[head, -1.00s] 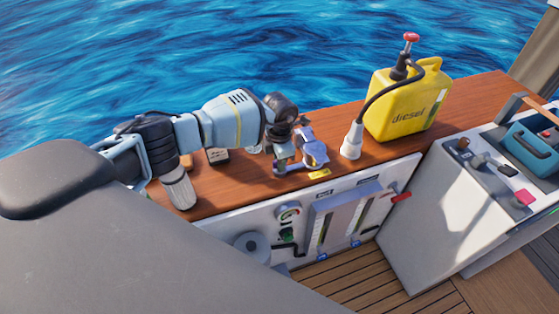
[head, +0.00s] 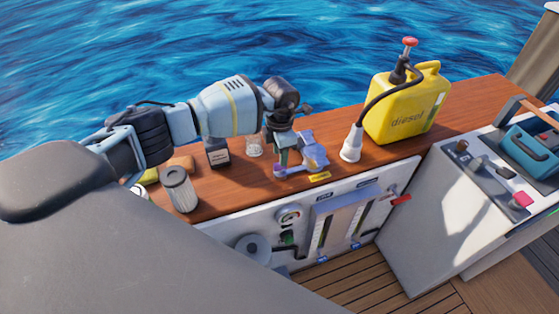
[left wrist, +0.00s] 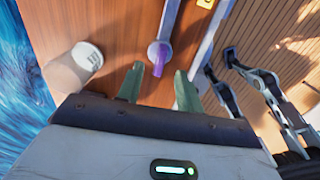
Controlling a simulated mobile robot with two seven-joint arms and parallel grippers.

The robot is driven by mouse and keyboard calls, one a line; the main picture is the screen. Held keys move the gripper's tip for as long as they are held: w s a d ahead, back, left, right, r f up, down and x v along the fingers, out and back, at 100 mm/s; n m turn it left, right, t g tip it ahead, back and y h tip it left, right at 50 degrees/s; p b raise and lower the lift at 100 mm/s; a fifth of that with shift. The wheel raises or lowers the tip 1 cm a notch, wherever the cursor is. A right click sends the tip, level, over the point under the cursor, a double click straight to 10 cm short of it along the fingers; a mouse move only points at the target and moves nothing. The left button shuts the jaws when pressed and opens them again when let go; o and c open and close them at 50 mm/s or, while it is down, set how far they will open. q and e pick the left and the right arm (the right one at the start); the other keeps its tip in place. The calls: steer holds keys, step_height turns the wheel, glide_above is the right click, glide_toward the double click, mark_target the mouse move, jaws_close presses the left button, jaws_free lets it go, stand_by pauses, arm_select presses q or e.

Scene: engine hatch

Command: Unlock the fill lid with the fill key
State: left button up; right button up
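My left gripper (head: 284,158) is above the wooden counter, with its greenish fingers pointing down. In the left wrist view its fingertips (left wrist: 159,88) are apart with nothing held between them. A grey bar with a round end and a purple stub, which looks like the fill key (left wrist: 164,62), lies just beyond the fingertips. In the head view the bar (head: 298,169) runs along the counter's front edge beside a blue-grey fitting (head: 315,150). I cannot clearly make out the fill lid. My right gripper is not recognisable in either view.
A yellow diesel can (head: 405,108) and a white nozzle (head: 351,143) stand to the right. A clear jar (head: 254,145), a dark bottle (head: 218,153) and a ribbed cylinder (head: 179,189) stand to the left.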

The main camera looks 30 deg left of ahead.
arm_select(q)
steer(key=shift+r, duration=1.35)
